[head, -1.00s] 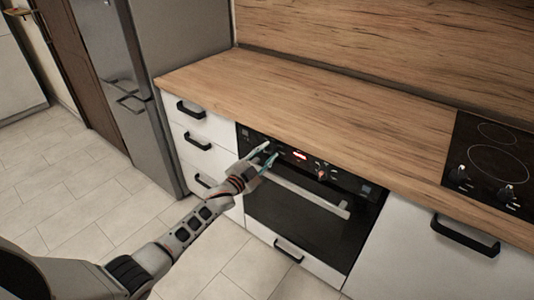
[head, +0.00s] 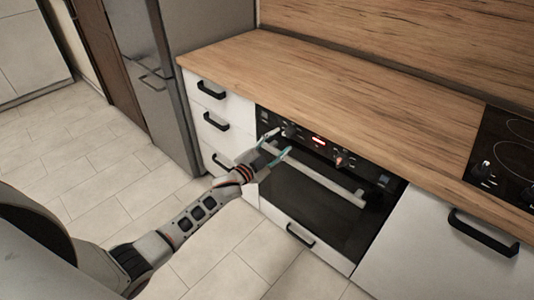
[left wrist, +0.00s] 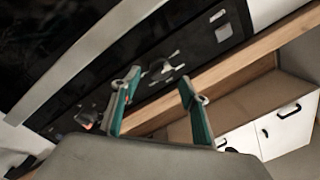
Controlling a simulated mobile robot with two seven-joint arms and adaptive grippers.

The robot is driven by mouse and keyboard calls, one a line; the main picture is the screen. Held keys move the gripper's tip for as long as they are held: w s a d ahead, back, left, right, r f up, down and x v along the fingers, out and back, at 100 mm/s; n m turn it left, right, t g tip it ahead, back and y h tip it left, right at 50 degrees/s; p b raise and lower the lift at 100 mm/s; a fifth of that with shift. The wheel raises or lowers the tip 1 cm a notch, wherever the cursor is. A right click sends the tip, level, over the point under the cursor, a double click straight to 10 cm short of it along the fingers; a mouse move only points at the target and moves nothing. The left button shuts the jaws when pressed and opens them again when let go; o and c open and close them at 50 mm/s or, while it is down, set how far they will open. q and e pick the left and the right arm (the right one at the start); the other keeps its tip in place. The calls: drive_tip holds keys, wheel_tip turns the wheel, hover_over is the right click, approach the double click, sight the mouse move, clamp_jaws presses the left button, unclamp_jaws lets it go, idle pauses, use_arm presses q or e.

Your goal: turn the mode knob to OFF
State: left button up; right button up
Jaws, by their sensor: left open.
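The oven's black control panel (head: 317,146) has a red lit display (head: 319,141) and knobs on both sides. A dark knob (head: 290,130) is left of the display, and a knob with an orange-red mark (head: 339,160) is right of it. Which is the mode knob, and its setting, I cannot read. My left gripper (head: 281,142) is open and empty in front of the panel's left part, near the dark knob. In the left wrist view, its teal fingers (left wrist: 158,80) are spread below a knob (left wrist: 160,69); contact is unclear. The orange-marked knob (left wrist: 87,118) lies farther left.
The oven's pale handle bar (head: 330,185) runs just below the panel, close to the fingers. The wooden worktop (head: 330,90) overhangs above. White drawers (head: 222,125) and a grey fridge (head: 180,100) stand left; a hob (head: 505,160) is right. The floor in front is clear.

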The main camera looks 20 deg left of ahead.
use_arm(q)
drive_tip(key=v, duration=0.8)
drive_tip(key=s+d+f+n+g+y, duration=0.1)
drive_tip(key=s+f, duration=0.4)
drive_tip(key=s, duration=0.5)
drive_tip(key=s+d+f+n+g+y, duration=0.1)
drive_tip(key=s+d+f+n+g, duration=0.2)
drive_tip(key=s+f, duration=0.3)
drive_tip(key=s+d+f+n+g, duration=0.2)
drive_tip(key=s+f+n, duration=0.2)
drive_tip(key=s, duration=1.1)
wheel_tip(320, 180, down, 2)
drive_tip(key=shift+s+f+g+y, duration=0.15)
drive_tip(key=shift+s+g+y, duration=0.25)
